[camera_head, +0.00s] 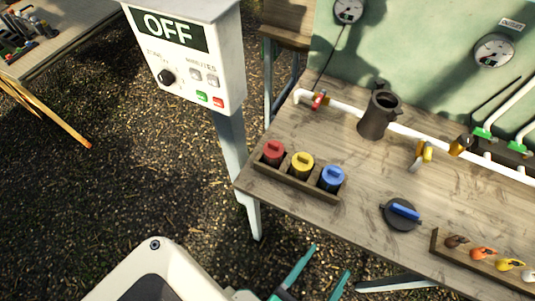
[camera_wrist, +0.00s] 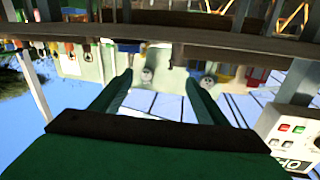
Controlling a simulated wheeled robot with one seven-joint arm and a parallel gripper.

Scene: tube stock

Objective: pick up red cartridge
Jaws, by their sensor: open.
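The red cartridge (camera_head: 273,152) stands in the left slot of a wooden holder (camera_head: 296,187) near the left front corner of the workbench. A yellow cartridge (camera_head: 302,164) and a blue cartridge (camera_head: 333,178) stand in the same holder to its right. My gripper (camera_head: 322,262) is open and empty, low in the head view, in front of the bench's front edge and apart from the cartridges. In the wrist view my two green fingers (camera_wrist: 158,85) are spread with nothing between them. I cannot make out the red cartridge in the wrist view.
A control box reading OFF (camera_head: 190,50) stands on a post left of the workbench (camera_head: 360,190). A dark pitcher (camera_head: 378,117), white pipe and valves lie behind the holder. A round black lid with a blue handle (camera_head: 401,213) and a rack of small coloured pieces (camera_head: 470,263) are to the right.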

